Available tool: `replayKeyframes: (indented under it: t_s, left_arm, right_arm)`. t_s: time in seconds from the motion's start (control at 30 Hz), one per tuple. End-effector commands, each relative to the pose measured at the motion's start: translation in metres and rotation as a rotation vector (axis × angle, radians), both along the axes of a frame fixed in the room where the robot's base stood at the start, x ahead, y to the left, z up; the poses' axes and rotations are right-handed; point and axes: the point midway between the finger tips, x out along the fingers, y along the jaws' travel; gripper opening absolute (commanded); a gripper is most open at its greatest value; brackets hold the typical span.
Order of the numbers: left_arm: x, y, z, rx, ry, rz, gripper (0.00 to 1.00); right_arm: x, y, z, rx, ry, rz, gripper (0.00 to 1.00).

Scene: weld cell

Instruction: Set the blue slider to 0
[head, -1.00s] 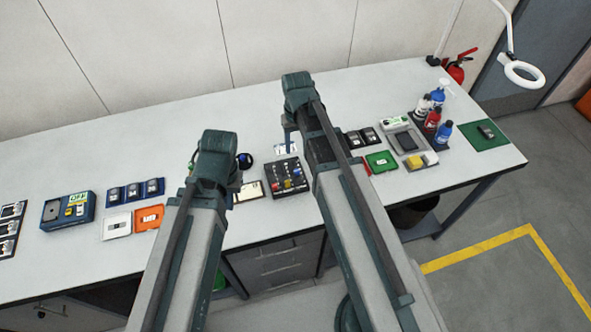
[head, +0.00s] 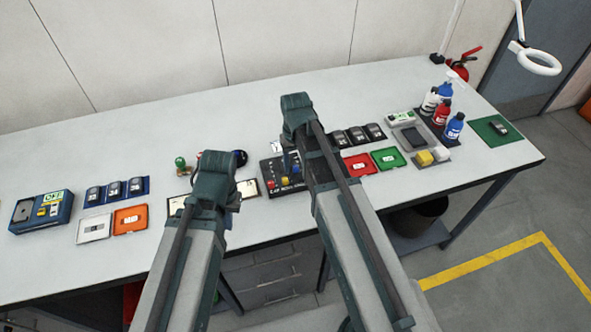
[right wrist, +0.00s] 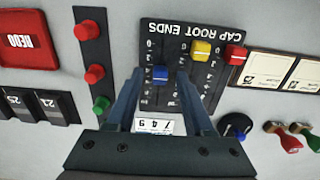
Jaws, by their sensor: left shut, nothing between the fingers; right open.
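The dark slider panel (right wrist: 160,30) shows upside down in the right wrist view, with a blue slider knob (right wrist: 160,75), a yellow knob (right wrist: 201,49) and a red knob (right wrist: 236,55). The blue knob appears between the spread fingers of my open right gripper (right wrist: 160,84); contact cannot be told. In the head view the blue knob (head: 294,168) sits on the panel just below my right gripper (head: 289,155), partly covered by my right arm. The scale numbers are too small to read surely. My left gripper (head: 212,180) is left of the panel, shut; its fingertips are hidden.
Right of the panel lie a red tray (head: 359,164) and a green tray (head: 388,158). A dark round knob (right wrist: 235,127) and stamps (right wrist: 284,140) stand near the panel. A strip of red and green buttons (right wrist: 95,73) lies beside it. Bottles stand at the far right.

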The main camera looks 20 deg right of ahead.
Motion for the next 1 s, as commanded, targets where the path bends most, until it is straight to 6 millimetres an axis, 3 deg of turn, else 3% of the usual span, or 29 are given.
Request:
replayKeyframes:
  t_s: [0.27, 0.57, 1.0]
  left_arm:
    - [0.0000, 0.0000, -0.0010, 0.000, 0.000, 0.000, 0.00]
    - [0.0000, 0.0000, -0.0011, 0.000, 0.000, 0.000, 0.00]
    - [0.0000, 0.0000, -0.0011, 0.000, 0.000, 0.000, 0.00]
  right_arm:
    - [0.0000, 0.0000, -0.0010, 0.000, 0.000, 0.000, 0.53]
    - [0.0000, 0.0000, -0.0011, 0.000, 0.000, 0.000, 0.00]
    - [0.0000, 0.0000, -0.0011, 0.000, 0.000, 0.000, 0.00]
